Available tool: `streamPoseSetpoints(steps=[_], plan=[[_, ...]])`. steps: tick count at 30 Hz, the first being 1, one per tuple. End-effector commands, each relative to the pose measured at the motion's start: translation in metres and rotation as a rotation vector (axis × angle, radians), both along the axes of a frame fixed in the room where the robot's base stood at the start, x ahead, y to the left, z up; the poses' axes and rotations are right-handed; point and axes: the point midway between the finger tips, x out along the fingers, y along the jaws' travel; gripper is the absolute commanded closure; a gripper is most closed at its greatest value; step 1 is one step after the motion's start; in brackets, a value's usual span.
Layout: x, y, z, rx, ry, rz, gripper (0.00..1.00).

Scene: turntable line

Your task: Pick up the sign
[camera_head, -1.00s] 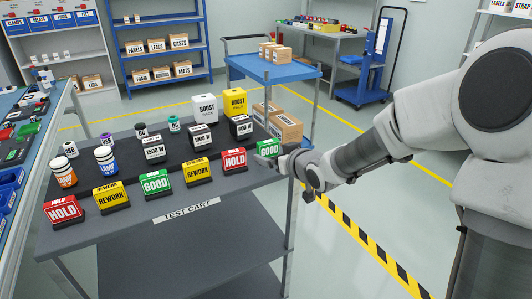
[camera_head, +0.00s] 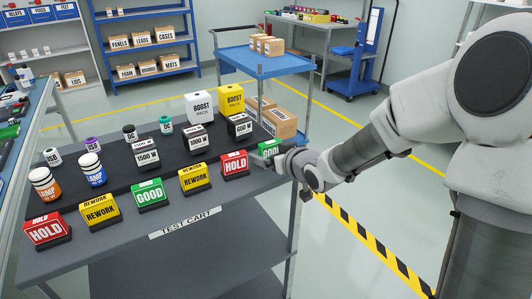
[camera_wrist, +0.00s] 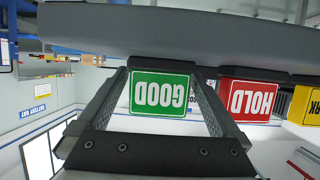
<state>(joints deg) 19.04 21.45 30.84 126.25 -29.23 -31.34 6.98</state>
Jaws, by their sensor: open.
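A row of tent-shaped signs on dark bases stands along the front of the grey test cart. From the left in the head view they are red HOLD (camera_head: 46,230), yellow REWORK (camera_head: 100,211), green GOOD (camera_head: 150,195), yellow REWORK (camera_head: 195,178), red HOLD (camera_head: 235,165) and green GOOD (camera_head: 267,148). My gripper (camera_head: 266,157) is at the right-end GOOD sign and partly hides it. In the upside-down wrist view, the open fingers (camera_wrist: 160,78) stand on either side of that GOOD sign (camera_wrist: 160,94). Contact cannot be told.
The neighbouring red HOLD sign (camera_wrist: 254,98) is close beside one finger. A blue cart (camera_head: 240,62) is beyond. Striped floor tape (camera_head: 370,240) runs right of the test cart (camera_head: 130,245).

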Motion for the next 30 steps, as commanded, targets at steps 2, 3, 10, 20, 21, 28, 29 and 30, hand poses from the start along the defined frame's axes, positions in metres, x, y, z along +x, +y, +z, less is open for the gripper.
streamPoseSetpoints(steps=[2,3,10,20,21,28,29,30], plan=[[-0.0004,-0.0005,-0.0005,0.000,0.000,0.000,0.00],[-0.0004,-0.0005,-0.0005,0.000,0.000,0.000,0.00],[-0.0004,-0.0005,-0.0004,0.000,0.000,0.000,0.13],[-0.0004,-0.0003,-0.0004,0.000,0.000,0.000,0.72],[-0.0004,-0.0003,-0.0004,0.000,0.000,0.000,0.78],[-0.0003,-0.0003,0.0006,0.001,-0.001,0.000,0.78],[-0.0002,-0.0003,0.0013,0.001,-0.001,0.000,0.78],[-0.0002,-0.0003,0.0028,0.001,-0.001,0.000,0.78]])
